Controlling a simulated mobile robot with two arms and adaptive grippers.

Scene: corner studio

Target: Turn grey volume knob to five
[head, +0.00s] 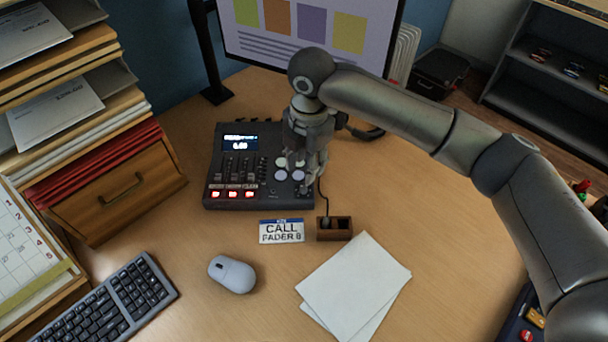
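A dark mixer console (219,168) stands on the desk with a lit display (240,144), several faders, pale round pads and red-lit buttons along its front. The small display text is hard to read for certain. My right gripper (303,184) points down over the right side of the console, by the pads. Its fingers are small and dark here, so I cannot tell whether they are apart, shut or touching a control. I cannot make out a grey volume knob; the gripper covers part of the console's right side. My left gripper is not in view.
A card reading "CALL FADER 8" (282,231) and a small wooden box (334,236) stand in front of the console. A mouse (232,274), keyboard (118,302) and white papers (355,285) lie nearer. A monitor (310,30) stands behind; wooden drawers (120,195) stand left.

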